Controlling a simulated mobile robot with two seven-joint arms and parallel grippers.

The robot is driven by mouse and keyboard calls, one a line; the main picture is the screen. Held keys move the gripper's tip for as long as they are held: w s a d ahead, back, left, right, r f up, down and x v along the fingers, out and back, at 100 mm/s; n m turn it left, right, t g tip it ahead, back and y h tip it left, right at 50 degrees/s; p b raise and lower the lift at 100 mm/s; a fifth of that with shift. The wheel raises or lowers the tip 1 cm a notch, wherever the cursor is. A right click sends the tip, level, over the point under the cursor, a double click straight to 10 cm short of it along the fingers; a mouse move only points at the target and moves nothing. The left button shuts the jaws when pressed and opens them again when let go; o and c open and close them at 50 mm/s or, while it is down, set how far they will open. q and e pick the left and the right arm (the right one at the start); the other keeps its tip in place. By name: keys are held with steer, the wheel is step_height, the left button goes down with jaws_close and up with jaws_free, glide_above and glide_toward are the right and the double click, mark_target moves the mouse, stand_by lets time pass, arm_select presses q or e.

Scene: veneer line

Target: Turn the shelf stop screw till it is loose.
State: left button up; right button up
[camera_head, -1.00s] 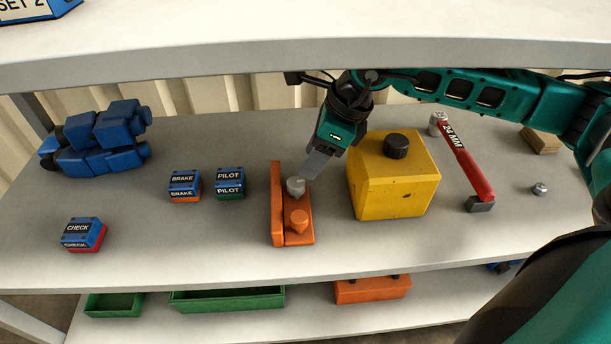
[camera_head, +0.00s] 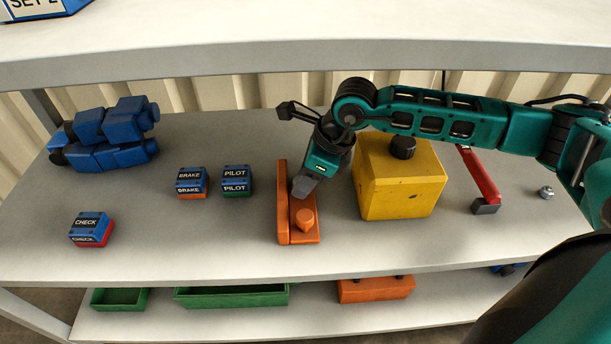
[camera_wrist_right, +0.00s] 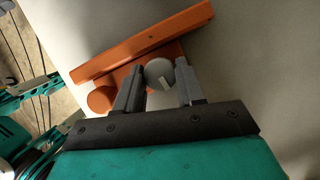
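The shelf stop is an orange bracket (camera_head: 283,215) standing on the shelf, with a low orange knob (camera_head: 304,217) at its front. Its grey screw is hidden behind my right gripper (camera_head: 302,189) in the head view. In the right wrist view, the round grey screw head (camera_wrist_right: 160,72) lies between the two fingertips of my right gripper (camera_wrist_right: 159,80), beside the orange bracket (camera_wrist_right: 145,42). A finger stands on each side of it, very close; I cannot tell whether both press on it. My left gripper is not in view.
A yellow block (camera_head: 398,190) with a black knob stands just right of the bracket. A red-handled tool (camera_head: 480,178) and a small nut (camera_head: 546,192) lie farther right. PILOT (camera_head: 236,180), BRAKE (camera_head: 191,182) and CHECK (camera_head: 91,229) blocks stand left. An upper shelf (camera_head: 300,62) overhangs.

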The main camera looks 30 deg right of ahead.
steer(key=c, duration=0.5)
steer(key=shift+f+n+b, duration=0.1)
steer(key=shift+n+b, duration=0.3)
steer(key=shift+b, duration=0.05)
steer(key=shift+n, duration=0.3)
steer(key=o, duration=0.8)
steer(key=shift+d+r, duration=0.1)
steer(key=shift+r, duration=0.15)
